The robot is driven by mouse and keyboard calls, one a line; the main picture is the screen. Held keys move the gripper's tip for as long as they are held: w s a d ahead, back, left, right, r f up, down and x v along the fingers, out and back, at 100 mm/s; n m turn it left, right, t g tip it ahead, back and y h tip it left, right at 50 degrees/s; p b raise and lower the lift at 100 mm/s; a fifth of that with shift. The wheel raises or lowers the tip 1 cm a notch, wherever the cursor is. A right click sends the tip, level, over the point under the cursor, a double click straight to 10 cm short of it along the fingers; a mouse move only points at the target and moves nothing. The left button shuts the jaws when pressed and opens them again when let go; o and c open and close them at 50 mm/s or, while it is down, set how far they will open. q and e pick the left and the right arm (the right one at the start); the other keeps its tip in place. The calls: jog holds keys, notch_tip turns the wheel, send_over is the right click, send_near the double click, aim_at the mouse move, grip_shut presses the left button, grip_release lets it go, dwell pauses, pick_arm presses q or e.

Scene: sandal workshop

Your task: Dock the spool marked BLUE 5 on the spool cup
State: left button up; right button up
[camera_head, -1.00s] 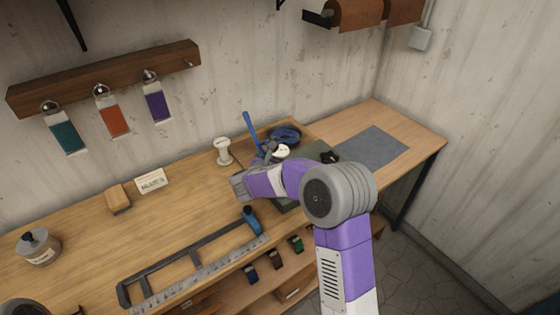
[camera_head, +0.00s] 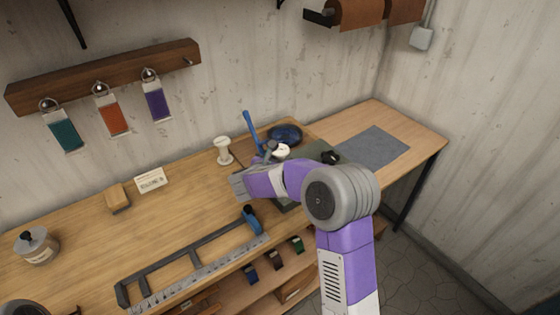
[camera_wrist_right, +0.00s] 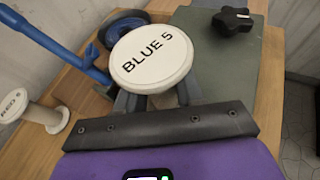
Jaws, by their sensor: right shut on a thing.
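The spool marked BLUE 5 (camera_wrist_right: 152,58) has a round white top and fills the middle of the right wrist view. In the head view its white top (camera_head: 282,151) shows just past my right gripper (camera_head: 268,158). The right gripper is shut on this spool, with its grey fingers (camera_wrist_right: 155,98) below the top disc. The spool's lower part is hidden. I cannot make out the spool cup in either view, nor whether the spool touches anything below. My left gripper is not in view.
A grey-green plate (camera_wrist_right: 215,55) with a black knob (camera_wrist_right: 232,20) lies beside the spool. A white spool marked RED (camera_head: 223,150) stands left. A grey mat (camera_head: 375,146) lies right.

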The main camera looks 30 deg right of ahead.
jog(key=shift+b, duration=0.3)
dwell(0.4)
jog(key=shift+f+b, duration=0.65)
jog(key=shift+b, duration=0.25)
jog(key=o, duration=0.7)
jog(key=shift+o, duration=0.2)
jog(key=b+v, duration=0.1)
jog(key=v, duration=1)
dwell(0.5)
